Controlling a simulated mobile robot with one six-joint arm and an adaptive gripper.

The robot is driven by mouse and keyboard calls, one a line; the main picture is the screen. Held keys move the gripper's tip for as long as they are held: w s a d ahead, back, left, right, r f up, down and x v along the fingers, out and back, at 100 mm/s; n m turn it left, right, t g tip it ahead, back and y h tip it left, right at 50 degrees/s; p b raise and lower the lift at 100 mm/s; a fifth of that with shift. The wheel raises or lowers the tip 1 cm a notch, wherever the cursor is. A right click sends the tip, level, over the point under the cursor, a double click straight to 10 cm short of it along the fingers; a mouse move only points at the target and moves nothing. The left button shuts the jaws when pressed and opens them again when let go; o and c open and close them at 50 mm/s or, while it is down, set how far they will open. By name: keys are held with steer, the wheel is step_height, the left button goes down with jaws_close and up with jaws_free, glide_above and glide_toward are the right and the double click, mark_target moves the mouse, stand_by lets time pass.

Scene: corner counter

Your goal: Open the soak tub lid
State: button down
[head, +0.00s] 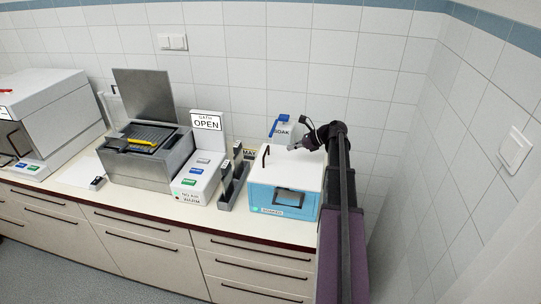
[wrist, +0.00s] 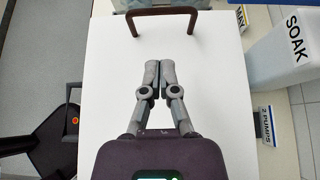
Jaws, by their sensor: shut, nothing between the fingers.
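The tub (head: 262,198) is a light-blue box with a small dark window, at the right end of the counter. Its white lid (head: 285,172) lies flat and closed on top, and fills the middle of the wrist view (wrist: 115,70). A dark bar handle (head: 265,155) stands up from the lid; it shows at the top of the wrist view (wrist: 163,12). My gripper (head: 291,147) is over the lid, shut and empty. In the wrist view its fingertips (wrist: 160,64) meet over the lid, apart from the handle, which lies beyond them.
A white container marked SOAK (head: 283,132) stands behind the tub. A dark narrow rack (head: 234,180) stands left of the tub, beside a white button panel (head: 198,178). Further left is a steel bath (head: 170,160) with its lid up. The tiled wall closes off the right.

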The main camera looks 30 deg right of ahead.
mark_target(270, 162)
stand_by(0.4)
steer(key=b+x, duration=0.4)
steer(key=x, duration=0.4)
steer(key=shift+w+a+f+b, duration=0.2)
steer(key=shift+a+b, duration=0.05)
steer(key=shift+b, duration=0.05)
steer(key=shift+w+a+f, duration=0.2)
steer(key=shift+w+a, duration=0.15)
steer(key=shift+a+r, duration=0.1)
steer(key=shift+a, duration=0.1)
